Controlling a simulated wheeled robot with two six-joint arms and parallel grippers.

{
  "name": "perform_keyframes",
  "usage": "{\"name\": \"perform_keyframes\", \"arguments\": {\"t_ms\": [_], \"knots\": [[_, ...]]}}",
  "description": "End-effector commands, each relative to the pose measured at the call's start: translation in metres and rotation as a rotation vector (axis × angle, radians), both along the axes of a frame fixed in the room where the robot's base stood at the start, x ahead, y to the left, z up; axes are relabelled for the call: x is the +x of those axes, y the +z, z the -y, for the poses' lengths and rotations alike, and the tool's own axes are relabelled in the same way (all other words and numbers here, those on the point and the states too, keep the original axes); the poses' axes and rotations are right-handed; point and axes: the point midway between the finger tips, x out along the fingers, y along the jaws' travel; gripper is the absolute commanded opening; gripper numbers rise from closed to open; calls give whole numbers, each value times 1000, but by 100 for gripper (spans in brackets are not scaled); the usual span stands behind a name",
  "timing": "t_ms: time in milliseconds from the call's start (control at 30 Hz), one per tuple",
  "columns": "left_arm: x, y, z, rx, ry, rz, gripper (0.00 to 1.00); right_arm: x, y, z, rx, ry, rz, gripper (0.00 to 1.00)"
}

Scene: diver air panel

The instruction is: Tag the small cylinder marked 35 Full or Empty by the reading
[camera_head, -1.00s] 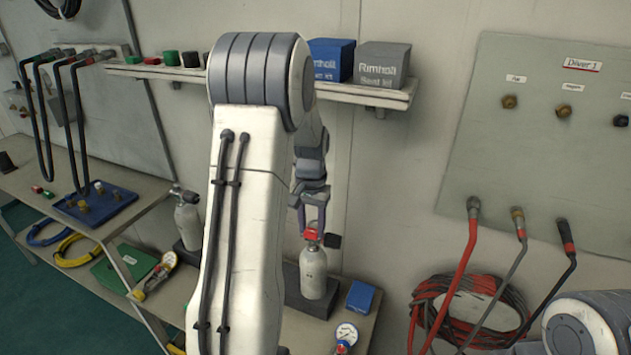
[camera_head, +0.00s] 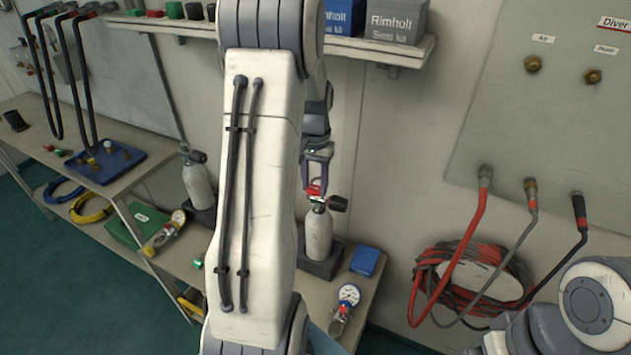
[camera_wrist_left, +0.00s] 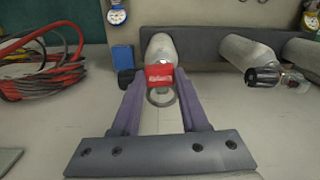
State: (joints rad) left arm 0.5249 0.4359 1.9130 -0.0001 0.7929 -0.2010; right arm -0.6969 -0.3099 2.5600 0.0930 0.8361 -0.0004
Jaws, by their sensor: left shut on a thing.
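My left gripper (camera_head: 316,180) is shut on a small red tag (camera_head: 315,190) with lettering too small to read. In the left wrist view the red tag (camera_wrist_left: 160,75) sits between the fingertips (camera_wrist_left: 160,80), with a ring hanging below it. The tag is at the valve end of a small pale cylinder (camera_head: 318,235), which stands upright in a dark block. I cannot tell whether the tag touches the valve. No number is readable on the cylinder. Another small cylinder (camera_head: 197,185) stands to the left. My right gripper is out of view.
A gauge (camera_head: 348,295) lies at the bench front, near a blue box (camera_head: 364,261). Another gauge (camera_head: 178,218) lies by a green case (camera_head: 138,226). A coiled red hose (camera_head: 470,278) hangs at right. A shelf (camera_head: 385,50) is above.

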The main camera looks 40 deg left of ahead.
Motion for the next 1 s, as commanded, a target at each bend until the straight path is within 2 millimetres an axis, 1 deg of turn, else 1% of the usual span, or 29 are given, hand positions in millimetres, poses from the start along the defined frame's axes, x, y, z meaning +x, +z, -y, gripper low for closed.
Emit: {"name": "perform_keyframes", "arguments": {"t_ms": [367, 833, 1000], "knots": [[1, -2, 1, 0, -3, 1, 0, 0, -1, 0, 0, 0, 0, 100], [1, -16, 1, 0, -2, 0, 0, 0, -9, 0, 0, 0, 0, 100], [1, -18, 1, 0, -2, 0, 0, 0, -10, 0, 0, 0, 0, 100]]}}
